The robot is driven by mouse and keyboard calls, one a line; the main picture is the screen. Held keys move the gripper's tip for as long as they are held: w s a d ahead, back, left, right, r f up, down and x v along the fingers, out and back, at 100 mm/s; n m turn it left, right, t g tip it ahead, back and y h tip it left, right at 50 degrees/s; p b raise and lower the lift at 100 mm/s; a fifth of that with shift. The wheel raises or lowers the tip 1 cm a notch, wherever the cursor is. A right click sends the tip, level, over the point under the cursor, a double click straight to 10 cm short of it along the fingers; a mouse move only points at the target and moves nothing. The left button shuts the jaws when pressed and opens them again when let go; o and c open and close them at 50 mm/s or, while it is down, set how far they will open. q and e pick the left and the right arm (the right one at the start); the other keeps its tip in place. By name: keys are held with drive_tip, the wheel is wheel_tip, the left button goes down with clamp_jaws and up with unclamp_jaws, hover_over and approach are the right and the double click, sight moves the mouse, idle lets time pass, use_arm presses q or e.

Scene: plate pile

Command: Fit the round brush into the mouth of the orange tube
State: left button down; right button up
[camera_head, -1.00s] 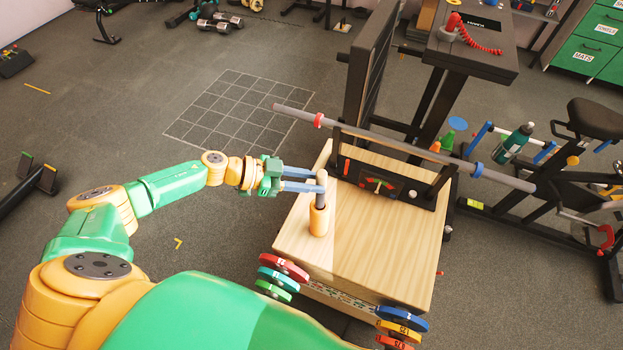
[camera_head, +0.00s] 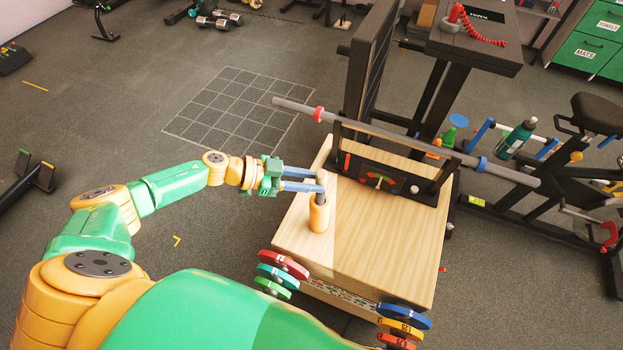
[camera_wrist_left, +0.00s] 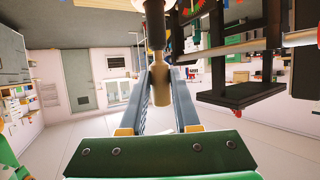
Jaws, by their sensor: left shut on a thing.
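The round brush (camera_head: 319,198) stands roughly upright, with a pale wooden handle and a dark lower part. My left gripper (camera_head: 321,181) is shut on its handle, above the orange tube. The orange tube (camera_head: 319,217) stands upright on the wooden box top. The brush's dark part meets the tube's mouth; how deep it reaches inside is hidden. In the left wrist view, the wooden handle (camera_wrist_left: 161,87) sits between the two fingers, with the dark part running to the top edge. My right gripper is not in view.
The wooden box (camera_head: 375,245) has a black gauge panel (camera_head: 378,181) at its back. A long grey bar (camera_head: 390,137) crosses above it. Coloured discs (camera_head: 282,265) hang at its front corners. The front and right of the box top are clear.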

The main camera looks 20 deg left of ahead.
sight(311, 201)
use_arm(q)
drive_tip(key=shift+f+b, duration=2.5)
drive_tip(key=shift+f, duration=0.75)
drive_tip(key=c, duration=0.6)
unclamp_jaws()
drive_tip(key=shift+r, duration=0.1)
drive_tip(key=shift+o, duration=0.2)
drive_tip(key=v, duration=0.7)
drive_tip(key=shift+a, duration=0.1)
